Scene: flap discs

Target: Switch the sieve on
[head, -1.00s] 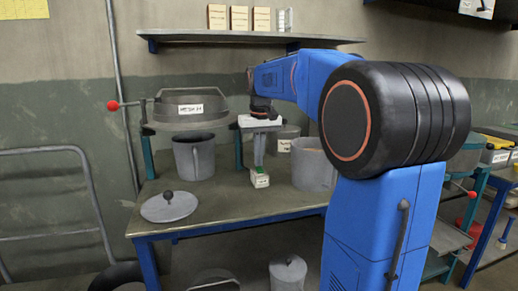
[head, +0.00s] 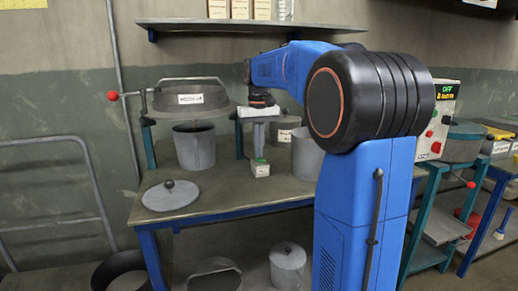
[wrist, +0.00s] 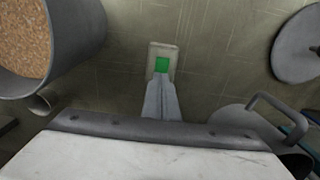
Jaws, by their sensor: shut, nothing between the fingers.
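A round grey sieve (head: 190,98) with a white label and a red-knobbed lever sits in a teal frame at the left of the bench. A small pale switch box (head: 260,170) with a green button stands on the bench right of it. The box also shows in the wrist view, with its green button (wrist: 161,65) just past my fingertips. My gripper (head: 259,156) points down at this box, shut and empty. I cannot tell whether the fingertips touch the button. At the right, a control box (head: 438,118) reads OFF and has red and green buttons.
A grey bucket (head: 195,147) stands under the sieve, with a flat lid (head: 172,195) in front. A bucket (wrist: 45,45) of brown granules is close beside my gripper. Another drum-like machine (head: 462,143) stands at the right. A shelf (head: 250,25) runs above.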

